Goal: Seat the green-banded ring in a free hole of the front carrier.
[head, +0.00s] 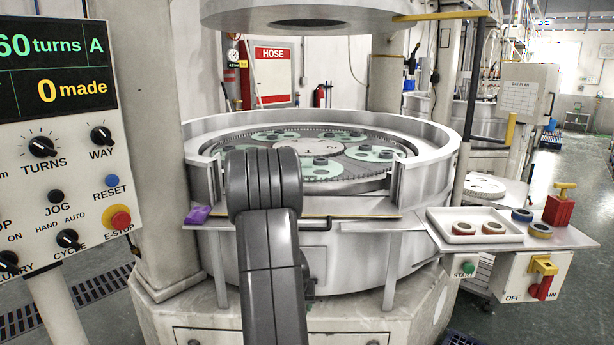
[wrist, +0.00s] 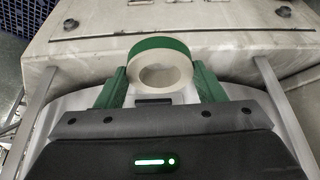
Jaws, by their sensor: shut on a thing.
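The green-banded ring (wrist: 162,68) is held between the green fingers of my gripper (wrist: 160,84) in the wrist view. It is a pale ring with a wide bore and a green outer band. In the head view my arm hides most of the gripper and the ring. The front carrier (head: 322,174) is a pale green disc on the near side of the round lapping plate, with dark round spots on it. My arm covers part of its left side, and I cannot tell which holes are free.
Other carriers (head: 376,153) sit around the plate inside the metal rim (head: 432,158). A white tray (head: 440,219) with red-banded rings stands on the right shelf, with blue (head: 522,215) and yellow (head: 540,231) rings beside it.

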